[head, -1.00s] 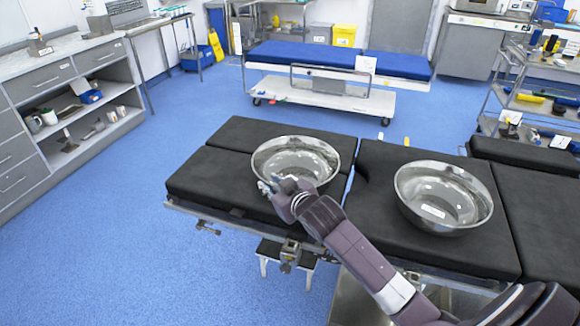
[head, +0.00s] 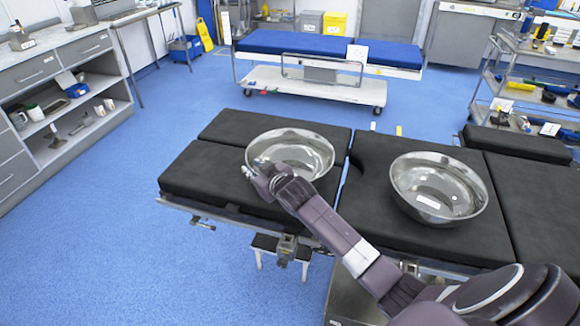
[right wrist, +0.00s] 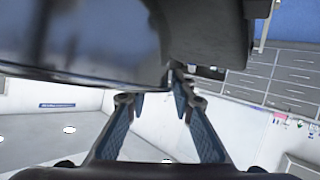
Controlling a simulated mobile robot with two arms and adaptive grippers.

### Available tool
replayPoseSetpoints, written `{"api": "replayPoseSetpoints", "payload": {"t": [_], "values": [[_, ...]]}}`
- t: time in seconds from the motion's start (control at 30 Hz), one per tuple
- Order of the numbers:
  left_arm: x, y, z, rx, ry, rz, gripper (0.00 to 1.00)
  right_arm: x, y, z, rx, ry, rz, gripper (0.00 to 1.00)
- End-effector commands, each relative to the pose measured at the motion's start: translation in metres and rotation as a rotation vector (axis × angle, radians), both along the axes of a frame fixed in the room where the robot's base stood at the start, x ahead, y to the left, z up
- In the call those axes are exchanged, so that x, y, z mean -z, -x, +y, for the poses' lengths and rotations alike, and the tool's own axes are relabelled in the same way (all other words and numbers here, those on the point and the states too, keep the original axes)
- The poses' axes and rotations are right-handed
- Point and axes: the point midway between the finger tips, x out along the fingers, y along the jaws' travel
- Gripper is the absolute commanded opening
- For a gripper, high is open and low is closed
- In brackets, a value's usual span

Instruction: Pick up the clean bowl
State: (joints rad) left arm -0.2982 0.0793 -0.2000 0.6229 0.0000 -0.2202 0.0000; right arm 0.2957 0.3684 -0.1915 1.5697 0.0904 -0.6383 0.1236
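Two shiny metal bowls stand upright on the black operating table: a left bowl (head: 305,150) and a right bowl (head: 455,190). I cannot tell from their look which is the clean one. My right gripper (head: 260,172) is at the near left side of the left bowl, by its rim. In the right wrist view, the two fingers (right wrist: 160,102) are apart, with a bowl's dark shiny wall (right wrist: 80,45) filling the upper left close to the fingertips. I cannot tell whether they touch it. My left gripper is out of view.
The padded operating table (head: 235,128) has a gap between its sections. A blue-topped trolley (head: 300,43) stands behind it. A shelf cart (head: 515,92) is at the right, and a cabinet with drawers (head: 40,70) at the left. Blue floor is free between them.

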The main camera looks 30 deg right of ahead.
Motion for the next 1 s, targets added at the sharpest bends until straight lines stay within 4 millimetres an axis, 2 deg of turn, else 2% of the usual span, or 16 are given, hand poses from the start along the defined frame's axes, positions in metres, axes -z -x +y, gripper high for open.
{"api": "replayPoseSetpoints", "payload": {"t": [0.3,0.5,1.0], "values": [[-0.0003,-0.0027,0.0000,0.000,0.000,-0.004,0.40,0.0017,-0.0028,0.0004,-0.001,0.000,0.000,0.22],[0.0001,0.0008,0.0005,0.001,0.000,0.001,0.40,0.0016,-0.0027,0.0003,-0.001,0.000,0.000,0.00],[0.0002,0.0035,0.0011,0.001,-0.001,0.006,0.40,0.0002,-0.0029,0.0001,-0.001,0.002,-0.002,0.00]]}}
